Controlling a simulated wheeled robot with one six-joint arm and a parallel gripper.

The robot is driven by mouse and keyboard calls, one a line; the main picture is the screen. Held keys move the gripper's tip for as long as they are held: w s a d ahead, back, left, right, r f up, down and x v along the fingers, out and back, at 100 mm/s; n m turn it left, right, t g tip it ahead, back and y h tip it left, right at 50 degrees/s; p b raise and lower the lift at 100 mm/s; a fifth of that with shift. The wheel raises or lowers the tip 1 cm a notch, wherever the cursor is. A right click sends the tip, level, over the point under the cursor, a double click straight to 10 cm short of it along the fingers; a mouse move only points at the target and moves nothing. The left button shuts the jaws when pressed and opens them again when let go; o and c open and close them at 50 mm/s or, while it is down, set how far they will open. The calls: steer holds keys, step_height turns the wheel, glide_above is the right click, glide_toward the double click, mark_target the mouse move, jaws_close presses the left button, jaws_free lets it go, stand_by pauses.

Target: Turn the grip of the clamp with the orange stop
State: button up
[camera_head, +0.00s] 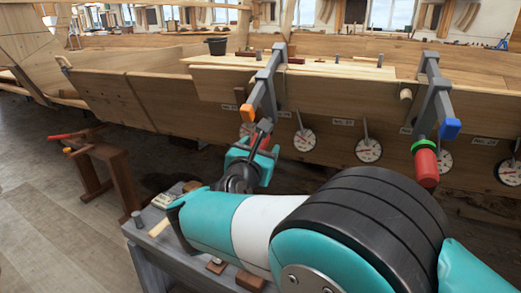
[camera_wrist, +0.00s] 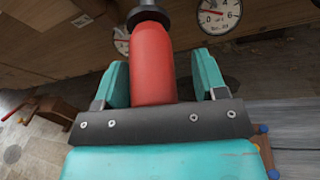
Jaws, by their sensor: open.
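The clamp with the orange stop (camera_head: 247,112) is a grey clamp (camera_head: 268,82) fixed over the upper edge of the hull planking. Its red grip (camera_wrist: 152,65) hangs below a dark collar (camera_wrist: 148,14), as the wrist view shows. My gripper (camera_head: 254,150) is at this clamp's lower end, with its teal fingers on either side of the red grip. The fingers are open, with a visible gap on the right side; the left finger is closer to the grip. In the head view my gripper mostly hides the grip.
A second grey clamp (camera_head: 434,88) with a blue stop (camera_head: 450,128) and a red grip (camera_head: 426,167) stands to the right. Several round dials (camera_head: 369,150) hang along the planking (camera_head: 330,105). A wooden trestle (camera_head: 118,172) stands at left, beside open floor (camera_head: 45,215).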

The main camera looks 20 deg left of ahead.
steer(key=shift+s+a, duration=0.15)
steer(key=shift+a, duration=0.1)
steer(key=shift+c, duration=1)
steer(key=c, duration=0.7)
steer(key=shift+r+y, duration=0.1)
steer(key=shift+y, duration=0.2)
